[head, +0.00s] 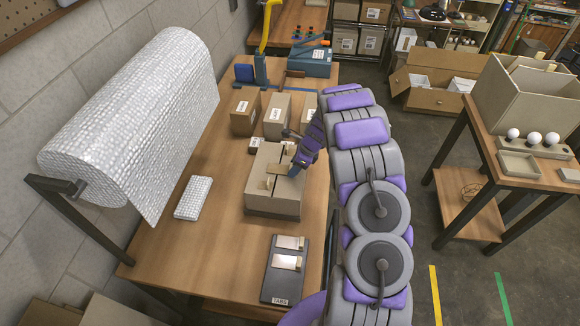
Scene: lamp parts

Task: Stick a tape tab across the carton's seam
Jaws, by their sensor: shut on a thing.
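The carton (272,204) stands on the wooden table with its top flaps closed and a dark seam showing on top. My gripper (294,168) is at the carton's top, near its right side, shut on a tan tape tab (279,169). The tab lies at or just above the top; I cannot tell if it touches. A small pale piece (269,184) shows on the top near the seam. A dark board marked TABS (283,284) lies at the table's front with two pale tabs on it. My gripper's fingertips are small and partly hidden.
A large bubble-wrap roll (130,115) hangs on a stand at the left. A folded wrap pad (193,197) lies left of the carton. Several small boxes (276,115) stand behind it. A side table at the right holds bulbs (533,138) and a big box. Table front left is clear.

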